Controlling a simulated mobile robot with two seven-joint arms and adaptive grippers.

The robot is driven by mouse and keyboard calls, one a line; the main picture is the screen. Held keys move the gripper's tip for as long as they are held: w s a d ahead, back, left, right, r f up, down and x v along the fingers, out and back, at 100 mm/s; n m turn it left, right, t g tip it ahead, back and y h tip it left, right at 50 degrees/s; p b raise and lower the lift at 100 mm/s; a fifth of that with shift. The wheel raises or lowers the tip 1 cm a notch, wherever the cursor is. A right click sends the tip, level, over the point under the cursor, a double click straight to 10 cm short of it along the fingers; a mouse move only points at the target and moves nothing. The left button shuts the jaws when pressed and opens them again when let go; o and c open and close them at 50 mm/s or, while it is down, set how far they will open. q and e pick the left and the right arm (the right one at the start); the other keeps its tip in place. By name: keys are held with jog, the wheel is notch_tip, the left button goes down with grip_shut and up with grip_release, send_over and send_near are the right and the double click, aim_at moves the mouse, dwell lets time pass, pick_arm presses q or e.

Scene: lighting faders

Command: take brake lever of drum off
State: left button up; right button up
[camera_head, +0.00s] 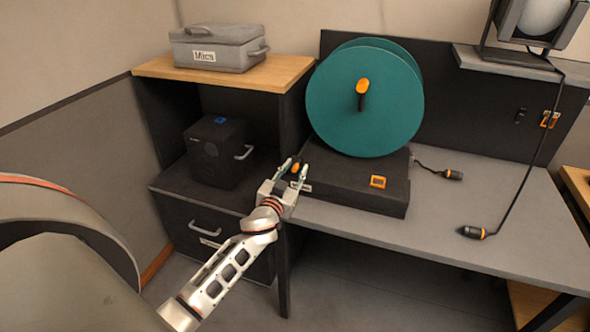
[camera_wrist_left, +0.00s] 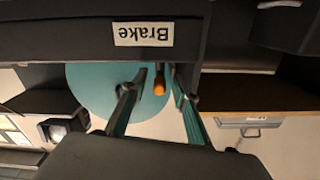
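The brake lever (camera_head: 295,168) has an orange end and stands at the left end of the dark base (camera_head: 345,193) under the large teal drum (camera_head: 335,115). In the left wrist view, which is upside down, the lever's orange end (camera_wrist_left: 160,82) shows between the fingers, close to a "Brake" label (camera_wrist_left: 143,34). My left gripper (camera_head: 293,170) is open, with its fingers on both sides of the lever; it also shows in the wrist view (camera_wrist_left: 155,100). I cannot tell whether a finger touches the lever. My right gripper is out of view.
The drum has an orange-ended crank (camera_head: 362,92). An orange square (camera_head: 378,181) is on the base. A black box (camera_head: 217,150) stands in the shelf at left, below a grey "Mics" case (camera_head: 215,48). Cable plugs (camera_head: 473,232) lie on the grey table (camera_head: 440,235), whose front right is mostly clear.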

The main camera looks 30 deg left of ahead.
pick_arm(q)
jog(key=shift+w, duration=0.15)
grip_shut()
jog(key=shift+a, duration=0.1)
